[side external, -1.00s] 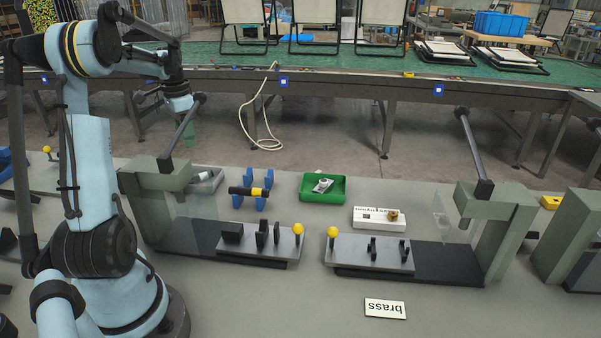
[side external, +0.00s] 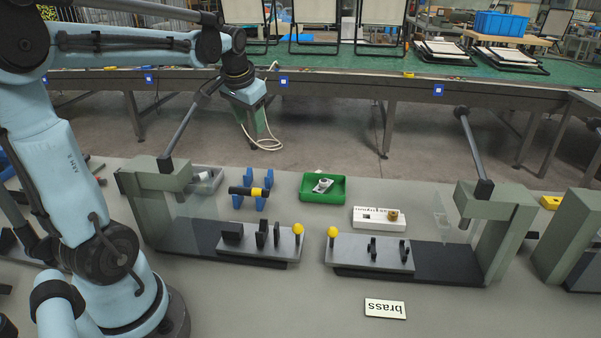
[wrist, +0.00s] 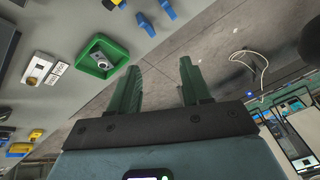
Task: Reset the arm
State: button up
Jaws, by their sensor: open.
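My gripper (side external: 258,120) hangs above the floor gap between the table and the conveyor, left of centre in the side external view. In the wrist view its two green fingers (wrist: 160,85) stand apart with nothing between them. A green tray (side external: 337,195) with a metal part in it lies on the table's far side. It also shows in the wrist view (wrist: 116,72), to the left of the fingers. My arm reaches over the table's left part, and the fingertips are hard to make out in the side external view.
Two grey-green fixtures with levers (side external: 178,139) (side external: 473,147) stand on the table. A black rod with a yellow band (side external: 250,191) rests on blue supports.

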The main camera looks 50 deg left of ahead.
jog(key=s+d+f+m+t+h, duration=0.1)
jog(key=s+d+f+t, duration=0.1)
jog(key=d, duration=0.9)
jog(key=s+d+f+m+t+h, duration=0.2)
jog(key=s+d+f, duration=0.1)
jog(key=d, duration=0.8)
jog(key=shift+s+d+f, duration=0.15)
jog(key=shift+s+f, duration=0.25)
jog(key=shift+s, duration=0.05)
